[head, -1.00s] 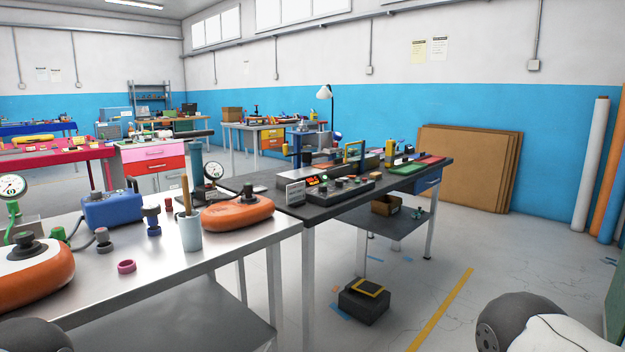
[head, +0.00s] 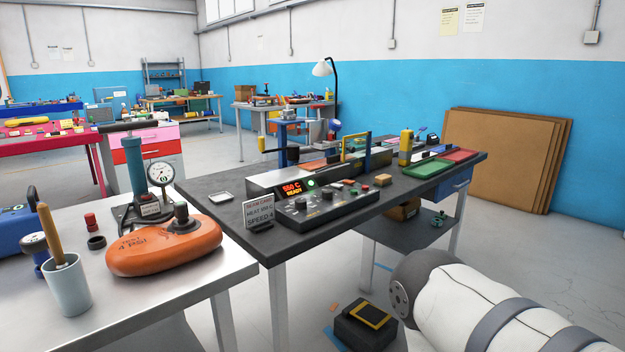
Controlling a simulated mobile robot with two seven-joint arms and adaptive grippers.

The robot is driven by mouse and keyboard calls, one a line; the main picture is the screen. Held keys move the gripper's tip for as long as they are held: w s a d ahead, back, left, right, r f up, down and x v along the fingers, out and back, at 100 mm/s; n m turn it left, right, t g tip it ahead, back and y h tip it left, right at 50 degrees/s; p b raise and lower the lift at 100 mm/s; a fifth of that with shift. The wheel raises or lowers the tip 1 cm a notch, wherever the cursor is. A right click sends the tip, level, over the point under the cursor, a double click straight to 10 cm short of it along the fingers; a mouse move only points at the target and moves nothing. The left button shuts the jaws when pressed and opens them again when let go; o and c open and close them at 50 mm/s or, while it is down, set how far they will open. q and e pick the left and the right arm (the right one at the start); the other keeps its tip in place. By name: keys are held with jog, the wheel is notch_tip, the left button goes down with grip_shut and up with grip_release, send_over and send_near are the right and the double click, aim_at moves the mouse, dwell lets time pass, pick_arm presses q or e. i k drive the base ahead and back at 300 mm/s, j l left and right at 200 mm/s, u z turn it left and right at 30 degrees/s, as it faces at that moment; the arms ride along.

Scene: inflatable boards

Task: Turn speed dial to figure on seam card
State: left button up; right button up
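The seam card (head: 259,214) stands upright at the near left of the dark bench; it appears to read heat 450 C and speed 4. Beside it is the dark control panel (head: 330,206) of the welding machine, with several black knobs and coloured buttons. A black dial (head: 300,203) sits at its left end; I cannot tell which knob is the speed dial or where it points. The red display (head: 292,190) shows a temperature and READY, with a green light beside it. Neither of my grippers is in view; only part of my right arm shows at lower right.
A steel table (head: 190,290) at left carries an orange inflatable (head: 150,255), a hand pump (head: 136,170) and a cup (head: 67,288). A black box (head: 362,328) lies on the floor below the dark bench (head: 225,183). Open floor lies to its right.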

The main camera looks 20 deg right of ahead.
aim_at(327, 193)
jog(key=i+l+u, duration=0.25)
jog(key=l, duration=0.4)
jog(key=i+l+u, duration=0.25)
jog(key=l, duration=0.5)
jog(key=i, duration=0.1)
